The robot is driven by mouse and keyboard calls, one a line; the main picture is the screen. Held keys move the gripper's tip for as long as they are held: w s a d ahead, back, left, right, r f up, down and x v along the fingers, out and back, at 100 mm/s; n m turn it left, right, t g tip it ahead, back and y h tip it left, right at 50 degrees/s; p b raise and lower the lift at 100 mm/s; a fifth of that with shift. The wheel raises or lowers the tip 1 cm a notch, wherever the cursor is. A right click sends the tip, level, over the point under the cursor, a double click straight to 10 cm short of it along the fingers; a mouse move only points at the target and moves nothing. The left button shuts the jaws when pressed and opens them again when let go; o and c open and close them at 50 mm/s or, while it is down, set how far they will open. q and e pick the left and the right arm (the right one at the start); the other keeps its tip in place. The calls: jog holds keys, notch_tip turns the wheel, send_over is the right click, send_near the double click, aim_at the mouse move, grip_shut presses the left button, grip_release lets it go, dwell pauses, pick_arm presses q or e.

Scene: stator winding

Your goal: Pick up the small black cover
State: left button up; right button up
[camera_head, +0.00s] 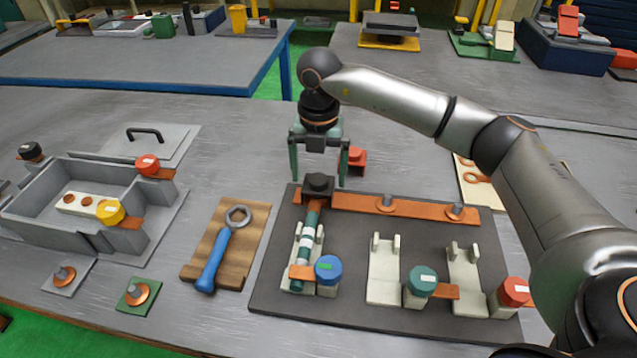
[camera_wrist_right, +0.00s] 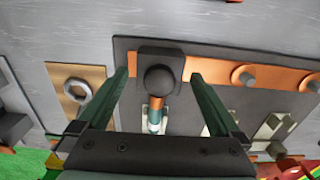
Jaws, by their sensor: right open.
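The small black cover (camera_head: 318,184) sits at the left end of the copper bar (camera_head: 350,203) on the dark board, over the upper end of a green and white rod (camera_head: 308,240). It is square with a round raised knob on top, and also shows in the right wrist view (camera_wrist_right: 160,78). My right gripper (camera_head: 318,172) points down over the cover, open and empty. In the right wrist view its two green fingers (camera_wrist_right: 160,74) lie on either side of the cover, with a gap on each side. My left gripper is not in view.
The dark board (camera_head: 345,308) also carries pale holders and blue, green and red caps. A blue-handled wrench (camera_head: 216,255) lies on a wooden block to the left. A grey open box (camera_head: 50,232) stands further left. A red part (camera_head: 355,158) is behind the gripper.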

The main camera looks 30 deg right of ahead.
aim_at(319, 177)
notch_tip(319, 177, down, 3)
jog(key=shift+f, duration=0.2)
jog(key=c, duration=1.2)
